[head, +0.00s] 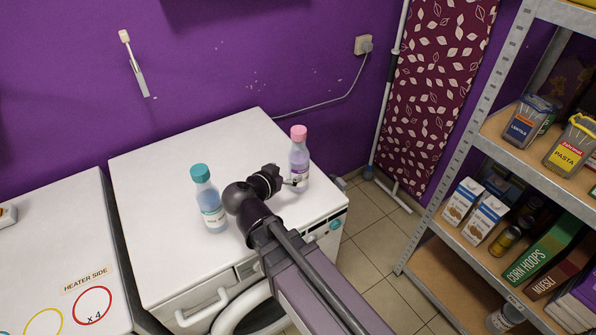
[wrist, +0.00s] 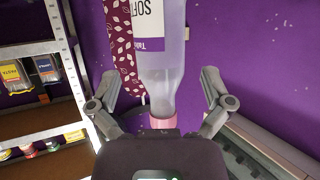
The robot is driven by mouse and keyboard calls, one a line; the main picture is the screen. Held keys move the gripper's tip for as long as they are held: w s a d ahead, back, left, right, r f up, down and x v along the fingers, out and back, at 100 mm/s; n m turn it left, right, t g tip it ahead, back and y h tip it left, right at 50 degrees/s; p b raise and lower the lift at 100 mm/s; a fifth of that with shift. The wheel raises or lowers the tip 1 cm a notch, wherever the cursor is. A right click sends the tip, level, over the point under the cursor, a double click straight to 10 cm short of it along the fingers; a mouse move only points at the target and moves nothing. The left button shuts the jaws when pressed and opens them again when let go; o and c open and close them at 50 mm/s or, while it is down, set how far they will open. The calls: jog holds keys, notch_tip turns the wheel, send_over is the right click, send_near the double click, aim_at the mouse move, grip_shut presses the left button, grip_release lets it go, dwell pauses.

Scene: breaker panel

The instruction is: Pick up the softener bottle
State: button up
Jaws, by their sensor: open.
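The softener bottle (head: 299,163), pale lilac with a pink cap, stands upright on the white washing machine (head: 150,180) near its right end. In the wrist view the same bottle (wrist: 164,60) appears upside down, with part of "SOFT" readable on its label and its pink cap near the gripper's palm. My gripper (head: 289,182) is open and reaches the bottle's left side in the head view. In the wrist view its fingers (wrist: 160,88) spread on either side of the bottle with gaps visible. Contact cannot be told for certain.
A blue bottle with a teal cap (head: 208,198) stands left of my gripper on the same machine. A white top with coloured circles (head: 50,240) lies farther left. A metal shelf (head: 470,225) with boxes and jars is at right. A leaf-patterned board (head: 432,90) leans behind.

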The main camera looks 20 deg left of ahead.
aim_at(299, 163)
jog(key=shift+x, duration=0.75)
jog(key=shift+w, duration=0.15)
jog(key=shift+b+x, duration=1)
jog(key=shift+x, duration=1.5)
jog(key=shift+r, duration=0.15)
jog(key=c, duration=1.1)
jog(key=shift+d+r, duration=0.1)
jog(key=shift+r, duration=0.15)
